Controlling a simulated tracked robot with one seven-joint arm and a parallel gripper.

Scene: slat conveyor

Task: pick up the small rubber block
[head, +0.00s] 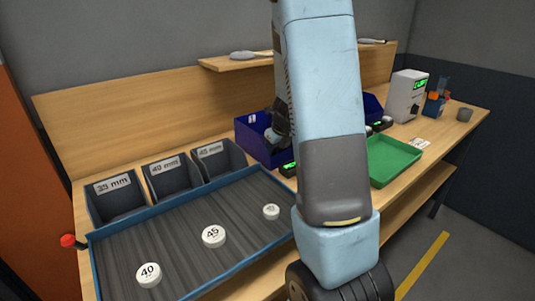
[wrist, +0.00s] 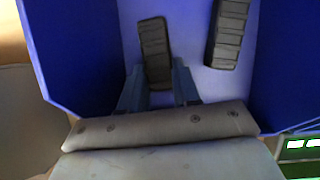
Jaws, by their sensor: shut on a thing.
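A dark grey, ribbed rubber block (wrist: 154,42) lies lengthwise between the fingers of my gripper (wrist: 159,80) in the wrist view. The gripper is shut on its near end, and the far end sticks out beyond the fingertips. A second dark ribbed block (wrist: 229,32) is apart from it on the right, on the blue bin's floor. In the head view the blue bin (head: 250,146) stands on the bench, with my gripper reaching into it. My arm hides most of the gripper there, and I cannot make out the held block. I cannot tell whether it is clear of the floor.
Bin walls (wrist: 80,60) rise on both sides of the gripper. A slat conveyor (head: 185,240) with three white numbered discs lies in front left, before three labelled grey bins (head: 172,178). A green tray (head: 392,160) and a grey device (head: 404,95) stand right; a shelf (head: 236,64) is above.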

